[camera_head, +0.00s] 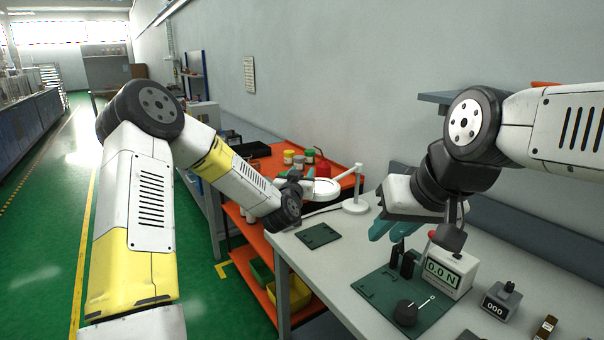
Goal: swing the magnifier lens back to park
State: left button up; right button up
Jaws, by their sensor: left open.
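The magnifier has a round white lens head (320,191) on a thin arm. The arm runs to a white post and round base (355,206) at the back left corner of the bench. My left gripper (306,178) is at the left rim of the lens head, its jaws open. My own wrist partly hides it, so I cannot tell whether it touches the rim. My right gripper (384,229) has teal fingers and hangs over the bench, left of the force gauge. The gap between its fingers is not clear.
A green mat (375,290) holds a dark round part and black uprights. A gauge (450,272) reading 0.0 N and a small counter (500,303) stand to the right. A dark green plate (318,236) lies near the left edge. An orange cart (270,165) with jars stands behind.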

pick_arm(q)
jog(key=shift+w+d, duration=0.1)
jog(key=shift+w, duration=0.25)
grip_shut()
dwell(1.2)
